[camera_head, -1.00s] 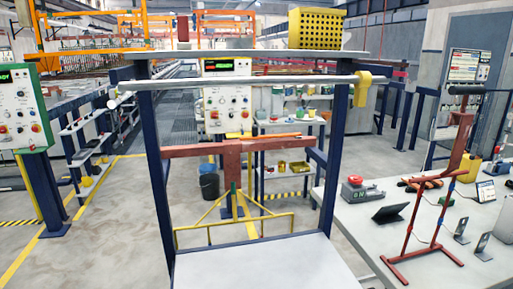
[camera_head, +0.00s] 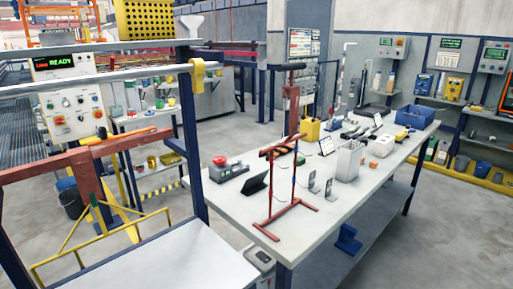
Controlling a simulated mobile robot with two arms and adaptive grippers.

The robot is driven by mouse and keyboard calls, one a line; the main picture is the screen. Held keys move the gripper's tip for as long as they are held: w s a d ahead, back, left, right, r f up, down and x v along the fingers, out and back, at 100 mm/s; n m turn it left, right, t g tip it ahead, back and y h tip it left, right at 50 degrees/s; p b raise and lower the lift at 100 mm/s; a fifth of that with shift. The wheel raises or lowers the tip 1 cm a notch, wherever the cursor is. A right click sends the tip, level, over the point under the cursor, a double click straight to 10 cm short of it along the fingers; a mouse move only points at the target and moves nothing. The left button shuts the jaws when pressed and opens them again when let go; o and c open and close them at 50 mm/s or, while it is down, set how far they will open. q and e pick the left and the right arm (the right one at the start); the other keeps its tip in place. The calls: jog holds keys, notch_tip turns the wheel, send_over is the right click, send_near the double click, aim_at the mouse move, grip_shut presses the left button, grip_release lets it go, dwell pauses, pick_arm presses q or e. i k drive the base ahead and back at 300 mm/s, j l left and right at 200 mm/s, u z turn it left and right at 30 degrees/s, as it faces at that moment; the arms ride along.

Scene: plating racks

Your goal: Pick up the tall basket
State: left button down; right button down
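A tall, light grey box-shaped container (camera_head: 349,160) stands upright on the white worktable (camera_head: 240,203), right of its middle; it looks like the tall basket, but I cannot make out its wall detail. A yellow perforated basket (camera_head: 146,20) sits high on the rack shelf at the upper left, cut off by the top edge. Neither of my grippers is in view.
A red stand (camera_head: 295,185) stands on the near part of the table, with a dark tablet (camera_head: 255,183) and small phone-like stands beside it. A blue bin (camera_head: 415,116) sits at the far right end. The blue-posted rack (camera_head: 190,150) stands left.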

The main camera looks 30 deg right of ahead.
aim_at(349, 155)
jog(key=z, duration=1.6)
jog(key=u, duration=0.35)
jog(key=i+l+u, duration=0.15)
jog(key=l+u, duration=0.15)
jog(key=i+l+u, duration=0.1)
jog(key=l+u, duration=0.15)
jog(key=l, duration=0.25)
jog(key=i+l+u, duration=0.1)
jog(key=l+u, duration=0.2)
jog(key=l, duration=0.15)
